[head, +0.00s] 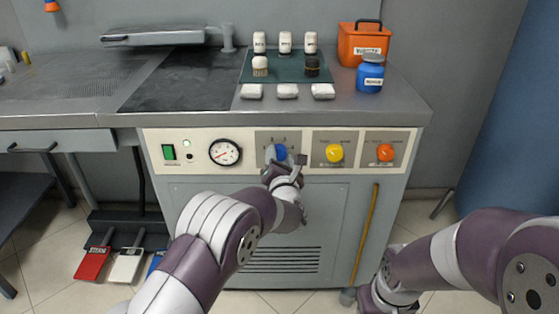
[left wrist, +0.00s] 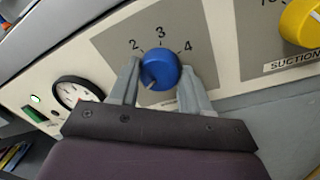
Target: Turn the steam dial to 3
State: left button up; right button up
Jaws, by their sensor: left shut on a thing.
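The steam dial is a blue knob (head: 279,153) on the grey plate of the front panel. In the left wrist view the dial (left wrist: 160,66) has the numbers 2, 3 and 4 printed around its upper side. A small pale mark shows at the knob's lower left, away from the 3. My left gripper (head: 277,160) is at the dial, and its two grey fingers (left wrist: 160,82) are shut on the knob from either side. The lower part of the dial's scale is hidden by the gripper. My right arm is at the lower right, its fingers out of view.
A yellow suction dial (head: 334,153) and an orange dial (head: 385,152) sit to the right. A round gauge (head: 225,152) and a green switch (head: 168,152) are to the left. Bottles, white packs and an orange box (head: 363,45) stand on the worktop above.

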pick_arm(q)
jog(key=m+b, duration=0.1)
jog(key=m, duration=0.1)
jog(key=shift+f+m, duration=0.15)
jog(key=shift+m, duration=0.25)
jog(key=m, duration=0.3)
jog(key=shift+m+b, duration=0.3)
jog(key=shift+b, duration=0.1)
jog(key=m, duration=0.4)
jog(key=shift+a+t+h, duration=0.1)
jog(key=shift+t+h, duration=0.2)
jog(key=m, duration=0.4)
jog(key=shift+h, duration=0.3)
jog(key=m+p, duration=0.1)
jog(key=m, duration=0.2)
jog(key=shift+m, duration=0.4)
jog(key=m+h+p, duration=0.1)
jog(key=m, duration=0.3)
jog(key=shift+a, duration=0.1)
jog(key=m+p, duration=0.1)
jog(key=m, duration=0.2)
jog(key=shift+m, duration=0.4)
jog(key=shift+a+m+h+p, duration=0.1)
jog(key=shift+m+h+p, duration=0.2)
jog(key=shift+m+p, duration=1.2)
jog(key=shift+m+b, duration=0.55)
jog(key=shift+m, duration=0.05)
